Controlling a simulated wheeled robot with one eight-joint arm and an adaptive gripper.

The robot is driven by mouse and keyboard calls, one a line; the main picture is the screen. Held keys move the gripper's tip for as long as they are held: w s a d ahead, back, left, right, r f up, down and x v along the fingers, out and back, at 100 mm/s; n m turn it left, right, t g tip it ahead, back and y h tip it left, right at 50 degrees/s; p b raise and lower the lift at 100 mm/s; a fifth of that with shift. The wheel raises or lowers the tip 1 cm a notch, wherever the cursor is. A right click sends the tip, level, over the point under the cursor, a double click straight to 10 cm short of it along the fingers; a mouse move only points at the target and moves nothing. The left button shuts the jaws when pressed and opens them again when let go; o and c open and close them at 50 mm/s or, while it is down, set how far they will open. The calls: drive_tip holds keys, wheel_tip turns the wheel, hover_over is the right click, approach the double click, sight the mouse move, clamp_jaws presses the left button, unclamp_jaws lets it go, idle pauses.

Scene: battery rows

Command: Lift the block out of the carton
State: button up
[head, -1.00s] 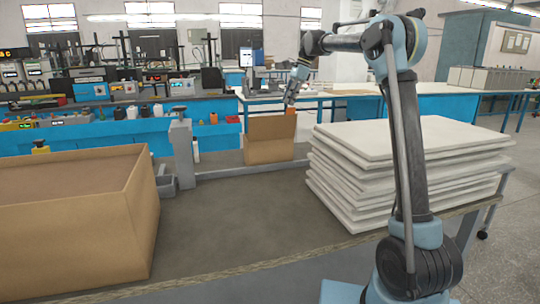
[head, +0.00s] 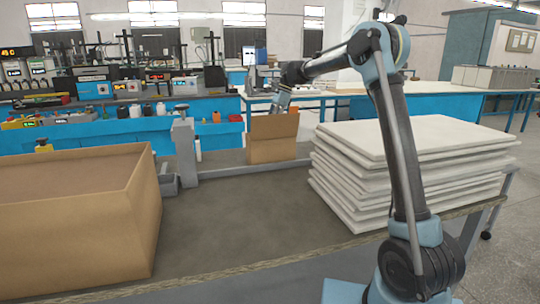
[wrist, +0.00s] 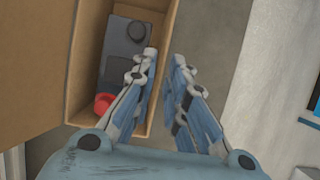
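The small brown carton (head: 272,151) stands at the far edge of the table in the head view, its raised flap hiding its inside. The wrist view looks down into the carton (wrist: 68,95). A dark grey block (wrist: 121,47) with a black round knob and a red round part (wrist: 104,103) at its near end lies inside. My gripper (wrist: 164,57) is empty, its fingertips apart with a narrow gap. The left finger overlaps the carton's opening and the block's right side; the right finger is outside the right wall. In the head view my gripper (head: 283,101) is above the carton.
A large open box (head: 75,225) stands on the left of the table. A stack of white boards (head: 405,165) lies on the right. A grey post (head: 183,150) stands left of the carton. The table's middle (head: 245,210) is clear.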

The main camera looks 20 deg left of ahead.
drive_tip(key=shift+x, duration=2.95)
drive_tip(key=shift+w, duration=0.15)
clamp_jaws()
drive_tip(key=shift+r, duration=0.15)
wheel_tip(320, 180, up, 9)
drive_tip(key=w+d+m+t, duration=0.1)
drive_tip(key=w+m, duration=0.3)
wheel_tip(320, 180, down, 9)
drive_tip(key=shift+w, duration=0.15)
drive_tip(key=shift+d, duration=0.1)
